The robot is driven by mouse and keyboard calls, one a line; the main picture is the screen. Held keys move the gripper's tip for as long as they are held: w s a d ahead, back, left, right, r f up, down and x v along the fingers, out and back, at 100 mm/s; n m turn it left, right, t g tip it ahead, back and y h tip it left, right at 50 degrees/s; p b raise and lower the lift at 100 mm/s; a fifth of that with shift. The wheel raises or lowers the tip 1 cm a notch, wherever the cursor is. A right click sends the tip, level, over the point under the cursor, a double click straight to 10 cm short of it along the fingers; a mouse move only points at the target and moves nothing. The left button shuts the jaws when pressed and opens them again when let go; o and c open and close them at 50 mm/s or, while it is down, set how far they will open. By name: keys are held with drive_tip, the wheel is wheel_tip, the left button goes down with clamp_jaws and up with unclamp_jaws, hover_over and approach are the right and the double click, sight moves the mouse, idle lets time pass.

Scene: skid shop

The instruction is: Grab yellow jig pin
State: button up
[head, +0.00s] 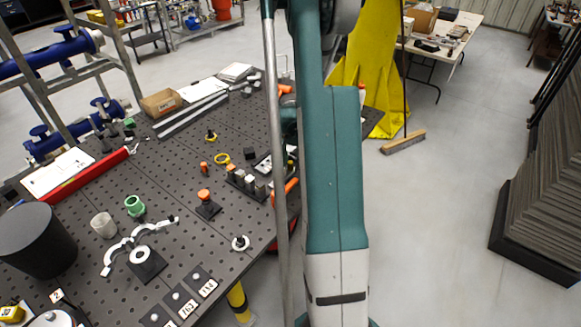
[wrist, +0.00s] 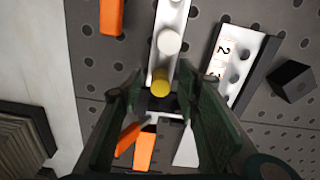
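A yellow round-topped jig pin (wrist: 160,83) shows in the wrist view, in a pale narrow fixture (wrist: 158,62) below a white round pin (wrist: 168,42). My gripper (wrist: 163,92) is open, with its two dark green fingers spread left and right of the yellow pin. The fingertips appear apart from the pin, and I cannot tell how far above it they are. In the head view my arm covers the gripper and most of the area around it.
A plate with numbers (wrist: 233,62) and a black block (wrist: 292,80) lie to the right in the wrist view. Orange parts (wrist: 112,15) lie close to the left. In the head view the perforated table (head: 110,205) holds several clamps, blocks and a black cylinder (head: 38,240).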

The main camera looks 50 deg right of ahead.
sight(290, 162)
drive_tip(key=shift+c, duration=0.5)
drive_tip(key=c, duration=0.9)
drive_tip(key=shift+r, duration=0.15)
drive_tip(key=shift+r+b, duration=0.4)
drive_tip(key=shift+r, duration=4.5)
